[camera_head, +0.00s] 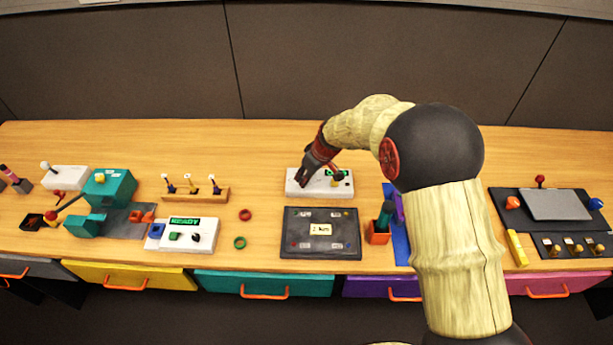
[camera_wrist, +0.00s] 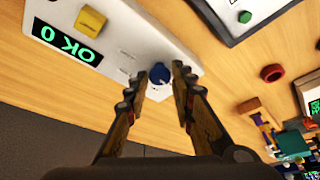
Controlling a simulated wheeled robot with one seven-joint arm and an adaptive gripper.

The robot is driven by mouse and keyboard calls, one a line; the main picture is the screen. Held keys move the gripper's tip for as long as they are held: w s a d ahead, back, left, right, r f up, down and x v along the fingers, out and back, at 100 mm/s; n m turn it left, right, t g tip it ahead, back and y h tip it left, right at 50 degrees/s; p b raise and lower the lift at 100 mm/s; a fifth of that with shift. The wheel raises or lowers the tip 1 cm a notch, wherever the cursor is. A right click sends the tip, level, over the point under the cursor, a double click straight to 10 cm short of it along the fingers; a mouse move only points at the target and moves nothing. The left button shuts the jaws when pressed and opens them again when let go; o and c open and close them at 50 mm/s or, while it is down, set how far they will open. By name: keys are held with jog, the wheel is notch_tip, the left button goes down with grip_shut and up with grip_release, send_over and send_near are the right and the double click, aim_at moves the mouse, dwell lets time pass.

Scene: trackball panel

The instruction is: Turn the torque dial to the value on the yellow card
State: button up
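A white panel (camera_head: 300,190) stands mid-table behind a dark tray. In the wrist view, the panel (camera_wrist: 165,45) has a blue round dial (camera_wrist: 160,75), a yellow block-shaped control (camera_wrist: 90,21) and a green display (camera_wrist: 67,40) that seems to read "OK 0". My gripper (camera_wrist: 160,72) is open, with one fingertip on each side of the blue dial and small gaps seeming to show. In the head view, my gripper (camera_head: 305,180) hides the dial. A pale yellow card (camera_head: 320,229) lies on the dark tray; its small text looks like "2 Nm", but is blurred.
The dark tray (camera_head: 300,250) lies just in front of the panel. A red ring (camera_head: 245,214) and a green ring (camera_head: 240,243) lie left. The table behind the panel is clear.

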grip_shut()
